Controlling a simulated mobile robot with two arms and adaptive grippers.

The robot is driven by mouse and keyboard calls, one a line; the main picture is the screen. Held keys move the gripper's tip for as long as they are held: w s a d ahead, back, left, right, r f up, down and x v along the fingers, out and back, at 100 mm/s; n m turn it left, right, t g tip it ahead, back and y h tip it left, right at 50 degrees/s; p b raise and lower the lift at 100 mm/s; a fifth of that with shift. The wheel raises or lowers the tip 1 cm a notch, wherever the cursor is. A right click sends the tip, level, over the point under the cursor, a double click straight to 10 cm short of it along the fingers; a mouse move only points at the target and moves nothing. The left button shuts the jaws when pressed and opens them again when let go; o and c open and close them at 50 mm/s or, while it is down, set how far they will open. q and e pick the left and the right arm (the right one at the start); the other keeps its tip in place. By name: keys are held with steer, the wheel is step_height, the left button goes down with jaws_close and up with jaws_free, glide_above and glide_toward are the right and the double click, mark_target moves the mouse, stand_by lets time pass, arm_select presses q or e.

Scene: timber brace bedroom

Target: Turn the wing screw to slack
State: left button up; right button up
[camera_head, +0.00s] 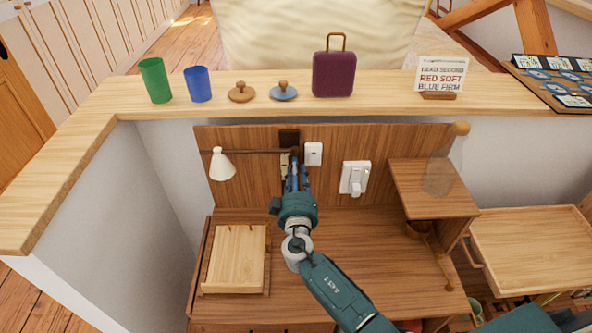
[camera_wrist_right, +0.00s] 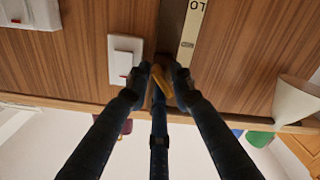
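The wing screw (camera_wrist_right: 158,82) shows in the right wrist view as a small yellow piece between my fingertips, partly hidden by them. It sits in front of the wooden back panel, beside a pale strip (camera_wrist_right: 193,22) with "LO" on it. My right gripper (camera_head: 297,168) reaches up to the panel in the head view and covers the screw there. In the right wrist view, the fingers of the right gripper (camera_wrist_right: 160,76) close in around the yellow piece and appear to touch it. The screw's turn angle cannot be read. My left gripper is not in view.
A white switch (camera_head: 313,154) and another white fitting (camera_head: 355,178) sit right of the gripper. A cream lamp shade (camera_head: 222,165) hangs to its left. A wooden board (camera_head: 238,257) lies below left. A small raised shelf (camera_head: 432,188) stands at the right.

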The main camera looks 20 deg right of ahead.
jaws_close()
steer(key=shift+n, duration=0.3)
steer(key=shift+n+b, duration=0.8)
steer(key=shift+n, duration=0.2)
steer(key=n+b, duration=0.1)
steer(key=n, duration=0.2)
steer(key=shift+a, duration=0.1)
steer(key=n, duration=0.4)
steer(key=shift+r+b, duration=0.1)
steer(key=shift+b, duration=0.2)
steer(key=n, duration=0.5)
steer(key=shift+w+a+r, duration=0.1)
steer(key=shift+a, duration=0.05)
steer(key=shift+n, duration=0.3)
